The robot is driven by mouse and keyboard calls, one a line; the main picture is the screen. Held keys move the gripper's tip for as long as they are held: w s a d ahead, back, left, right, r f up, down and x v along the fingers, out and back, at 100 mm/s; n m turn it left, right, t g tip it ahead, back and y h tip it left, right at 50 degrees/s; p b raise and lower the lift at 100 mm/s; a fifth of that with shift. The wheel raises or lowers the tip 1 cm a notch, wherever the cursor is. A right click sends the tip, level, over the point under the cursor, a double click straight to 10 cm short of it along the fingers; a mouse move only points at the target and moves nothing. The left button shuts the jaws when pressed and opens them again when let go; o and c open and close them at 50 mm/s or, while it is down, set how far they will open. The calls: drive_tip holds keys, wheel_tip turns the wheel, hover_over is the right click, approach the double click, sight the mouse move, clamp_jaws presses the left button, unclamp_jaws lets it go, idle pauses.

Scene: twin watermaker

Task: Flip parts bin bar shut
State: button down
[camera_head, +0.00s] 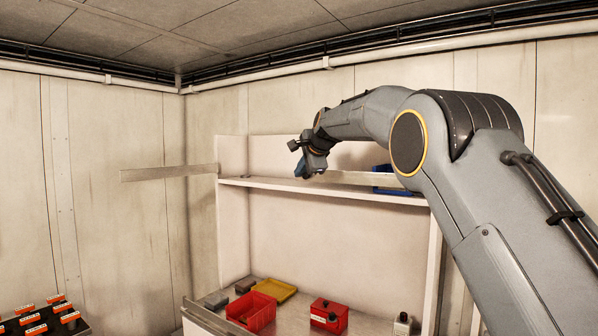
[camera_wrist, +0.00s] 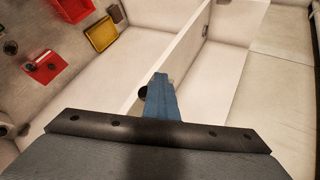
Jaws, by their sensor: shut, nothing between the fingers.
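A flat pale bar (camera_head: 168,173) sticks out level to the left from the left post of the upper shelf (camera_head: 280,187). I cannot tell by looks which is the parts bin bar. A red parts bin (camera_head: 251,311) stands on the bench; it also shows in the wrist view (camera_wrist: 74,6). My gripper (camera_head: 301,170) is shut and empty at the upper shelf's front, right of the upper bar. Its blue fingers (camera_wrist: 161,98) point toward the shelf in the wrist view.
A yellow tray (camera_head: 274,289), a red box (camera_head: 329,315) and a pale bottle (camera_head: 402,324) stand on the bench. A blue bin (camera_head: 383,190) sits on the upper shelf, partly behind my arm. Orange-labelled black items (camera_head: 37,320) stand at lower left.

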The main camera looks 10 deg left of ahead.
drive_tip(key=s+a+r+b, duration=0.4)
drive_tip(key=s+r, duration=0.1)
drive_tip(key=s, duration=0.4)
drive_tip(key=shift+a+r, duration=0.2)
drive_tip(key=shift+a, duration=0.15)
